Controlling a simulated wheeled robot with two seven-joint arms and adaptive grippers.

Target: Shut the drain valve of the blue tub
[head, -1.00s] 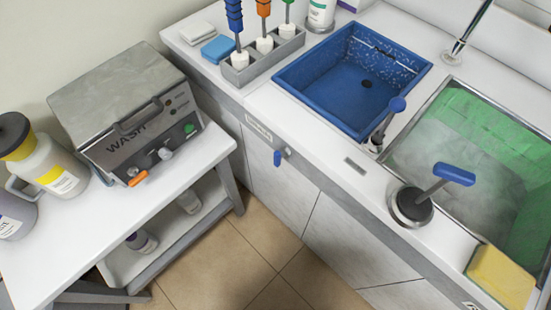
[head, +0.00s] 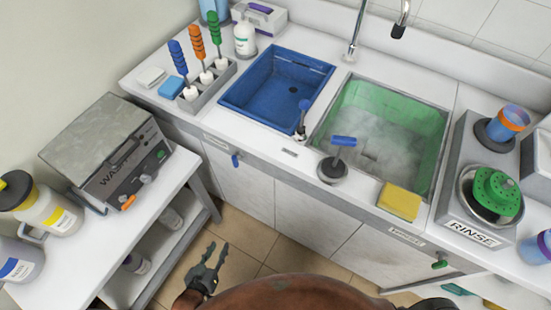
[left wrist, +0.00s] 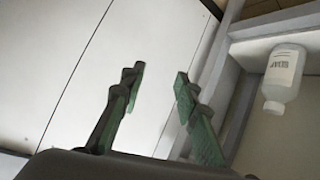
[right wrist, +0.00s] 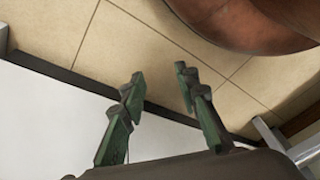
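The blue tub (head: 262,104) is set into the counter, with a dark drain hole in its floor. A small valve with a blue handle (head: 236,160) sits on the cabinet front below the tub, its handle pointing down. My left gripper (head: 217,250) is open and empty, low over the floor, below and apart from the valve. In the left wrist view its fingers (left wrist: 155,85) are spread before the white cabinet doors; the valve is not seen there. My right gripper (right wrist: 160,80) is open and empty in the right wrist view, over a white surface and floor tiles.
A green basin (head: 390,110) with cloudy water is right of the tub. A green-handled valve (head: 440,260) is below the counter further right. The wash machine (head: 105,150) stands on a side table at left. Tiled floor is clear between table and cabinets.

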